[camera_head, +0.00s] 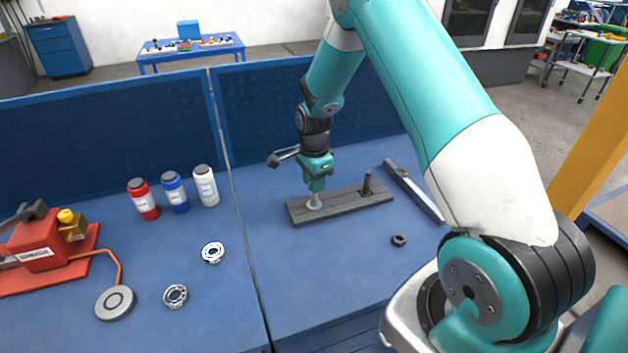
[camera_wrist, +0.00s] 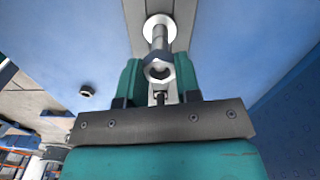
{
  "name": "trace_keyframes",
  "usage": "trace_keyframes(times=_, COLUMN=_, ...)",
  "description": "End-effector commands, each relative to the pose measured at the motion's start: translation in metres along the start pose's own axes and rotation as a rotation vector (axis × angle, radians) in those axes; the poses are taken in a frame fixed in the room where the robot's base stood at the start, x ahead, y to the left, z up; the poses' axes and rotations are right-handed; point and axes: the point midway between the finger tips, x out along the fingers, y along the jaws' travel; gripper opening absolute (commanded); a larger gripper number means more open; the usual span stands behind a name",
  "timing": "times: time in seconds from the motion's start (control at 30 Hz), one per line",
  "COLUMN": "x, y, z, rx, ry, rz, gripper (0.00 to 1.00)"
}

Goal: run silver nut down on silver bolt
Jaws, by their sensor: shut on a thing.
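The silver bolt (camera_head: 314,201) stands upright on a round flange near the left end of a grey base plate (camera_head: 340,207). It also shows in the wrist view (camera_wrist: 159,36), with its pale flange below it. My gripper (camera_head: 316,184) is directly above the bolt, pointing down. In the wrist view its two fingers (camera_wrist: 159,78) are shut on the silver nut (camera_wrist: 158,70). The nut lies in line with the bolt at its upper end. I cannot tell how far it is threaded on. In the head view the fingers hide the nut.
A dark bolt (camera_head: 367,184) stands at the plate's right end. A dark nut (camera_head: 399,240) lies loose to the right. A grey bar (camera_head: 413,190) lies behind it.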

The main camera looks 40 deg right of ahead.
Motion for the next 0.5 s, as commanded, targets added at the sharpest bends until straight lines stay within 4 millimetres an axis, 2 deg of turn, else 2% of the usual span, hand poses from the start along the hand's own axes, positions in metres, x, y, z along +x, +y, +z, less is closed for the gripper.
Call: trace_keyframes(times=0.5, x=0.0032, y=0.0000, z=0.0000, rx=0.000, ry=0.000, rz=0.000, gripper=0.06)
